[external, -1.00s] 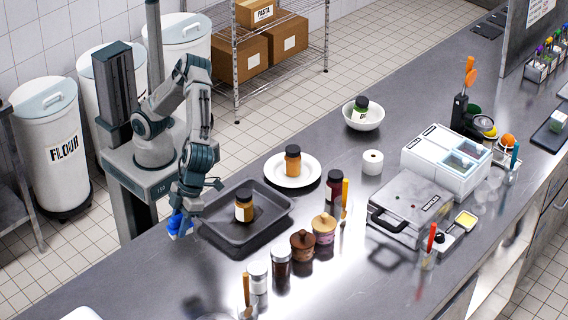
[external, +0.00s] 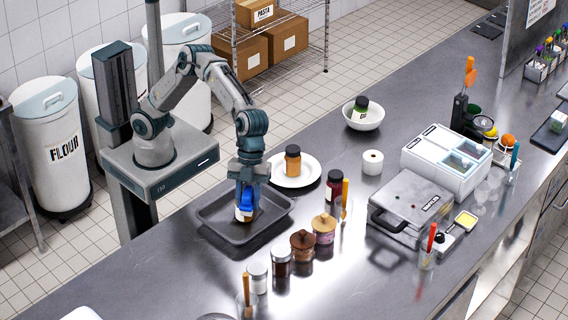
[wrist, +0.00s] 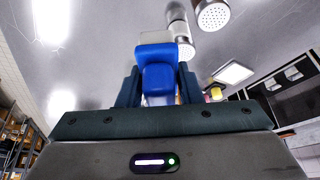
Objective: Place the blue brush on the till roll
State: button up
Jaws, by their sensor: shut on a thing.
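The blue brush (external: 249,199) is held between the fingers of my gripper (external: 248,187), above the dark tray in the external view. In the wrist view the brush (wrist: 158,76) sits between both fingers, with a pale part at its far end. My gripper is shut on it. The till roll (external: 372,163), a short white roll with a dark hole in its top, stands upright on the steel counter. It is to the right of my gripper and apart from it. Nothing is on top of it.
The dark tray (external: 211,222) lies under my gripper; the jar in it is mostly hidden by the brush and gripper. A white plate (external: 312,178) with an orange jar stands between the tray and roll. A dark red jar (external: 334,187) and white bowl (external: 378,119) flank the roll.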

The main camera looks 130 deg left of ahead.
jog(key=w+a+n+t+y, duration=0.1)
jog(key=w+a+n, duration=0.15)
jog(key=a, duration=0.45)
jog(key=w+a+n+t+y, duration=0.15)
jog(key=a+n, duration=0.25)
jog(key=a, duration=0.4)
jog(key=n+g+y+p, duration=0.2)
jog(key=n+y+p, duration=0.2)
jog(key=n, duration=1)
send_over(378, 156)
jog(key=s, duration=0.1)
jog(key=f, duration=0.9)
jog(key=shift+s+d+f, duration=0.15)
jog(key=shift+d+f, duration=0.25)
jog(key=shift+f+p, duration=0.75)
jog(key=shift+f, duration=1.25)
